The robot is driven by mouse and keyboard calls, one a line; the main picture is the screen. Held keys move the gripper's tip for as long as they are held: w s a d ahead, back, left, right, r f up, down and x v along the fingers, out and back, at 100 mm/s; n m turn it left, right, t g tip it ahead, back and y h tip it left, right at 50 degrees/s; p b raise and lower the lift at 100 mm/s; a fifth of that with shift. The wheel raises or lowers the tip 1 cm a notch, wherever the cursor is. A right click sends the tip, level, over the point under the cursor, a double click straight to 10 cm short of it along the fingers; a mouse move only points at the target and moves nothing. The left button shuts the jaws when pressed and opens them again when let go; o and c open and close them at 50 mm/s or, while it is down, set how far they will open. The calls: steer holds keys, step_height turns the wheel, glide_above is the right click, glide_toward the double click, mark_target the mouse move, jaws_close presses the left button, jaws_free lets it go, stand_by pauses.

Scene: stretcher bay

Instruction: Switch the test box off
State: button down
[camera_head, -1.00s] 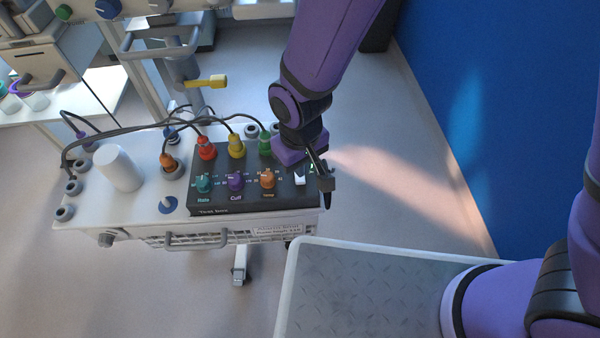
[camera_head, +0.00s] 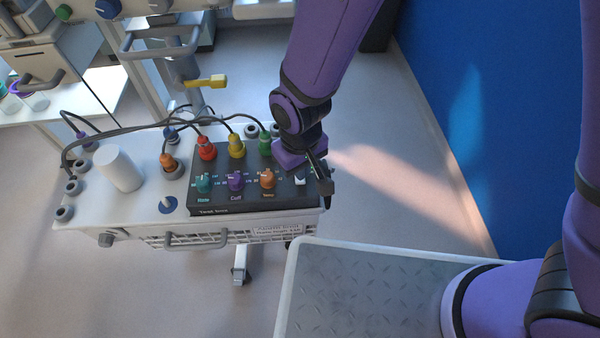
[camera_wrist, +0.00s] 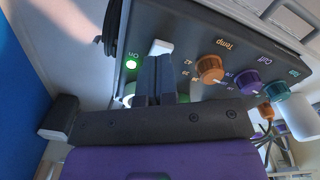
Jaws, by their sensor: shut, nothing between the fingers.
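The dark test box (camera_head: 222,208) lies on the white cart top. It has teal, purple and orange knobs along its front. Its white switch (camera_head: 300,181) is at the right end and also shows in the wrist view (camera_wrist: 160,47). My gripper (camera_head: 320,172) is over the right end of the box, shut and empty. In the wrist view the shut fingertips (camera_wrist: 160,60) are right at the switch and hide part of it. I cannot tell whether they touch it.
Red (camera_head: 206,148), yellow and green plugs with cables stand along the box's back edge. A white cylinder (camera_head: 118,168) and an orange plug stand to its left. A grey ridged platform (camera_head: 370,295) is in front at right. A blue wall (camera_head: 480,100) stands on the right.

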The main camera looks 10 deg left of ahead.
steer(key=shift+f, duration=0.75)
stand_by(0.4)
steer(key=shift+r, duration=3.5)
